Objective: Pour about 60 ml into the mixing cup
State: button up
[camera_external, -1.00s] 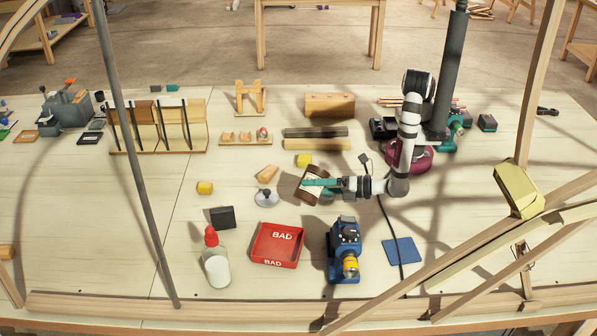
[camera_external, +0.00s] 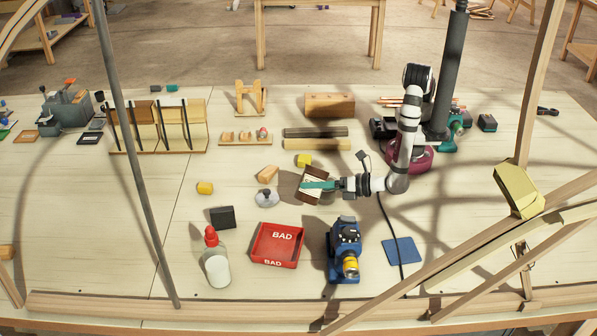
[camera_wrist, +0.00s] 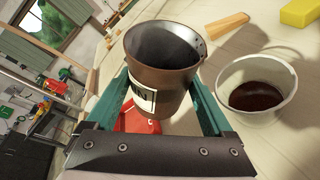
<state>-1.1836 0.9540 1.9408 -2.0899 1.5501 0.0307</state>
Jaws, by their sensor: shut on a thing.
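My gripper (camera_wrist: 160,110) is shut on a brown metal can (camera_wrist: 160,62) with a pale label, one teal finger on each side. In the external view the can (camera_external: 309,196) is tilted above the table, with my gripper (camera_external: 320,184) across it. The mixing cup (camera_wrist: 285,105), pale and round, stands upright with dark brown liquid in its bottom.
A wooden wedge (camera_external: 267,174) and a yellow block (camera_external: 304,160) lie behind. A red BAD tray (camera_external: 277,246), a blue tool (camera_external: 344,250), a black block (camera_external: 222,217) and a red-capped bottle (camera_external: 216,258) stand in front. A black cable (camera_external: 389,225) runs along the right.

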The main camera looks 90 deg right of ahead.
aim_at(313, 201)
dwell(0.7)
jog(key=shift+a, duration=0.1)
jog(key=f+n, duration=0.1)
jog(key=a+f+g, duration=0.1)
jog(key=w+f+n+h, duration=0.1)
jog(key=f, duration=0.1)
jog(key=shift+a+n, duration=0.25)
jog(key=shift+n, duration=0.05)
jog(key=shift+w+a+f+n+g, duration=0.2)
jog(key=shift+w+a+n+g, duration=0.05)
jog(key=shift+n+g, duration=0.05)
jog(key=shift+w+a+r+n+g+h, duration=0.2)
jog(key=shift+a+r+n+g+h, duration=0.15)
jog(key=shift+r+n, duration=0.2)
jog(key=shift+w+a+r+n+g+h, duration=0.25)
jog(key=shift+a+r+n+h, duration=0.15)
jog(key=shift+n, duration=0.25)
jog(key=shift+d+r, duration=0.1)
dwell(1.2)
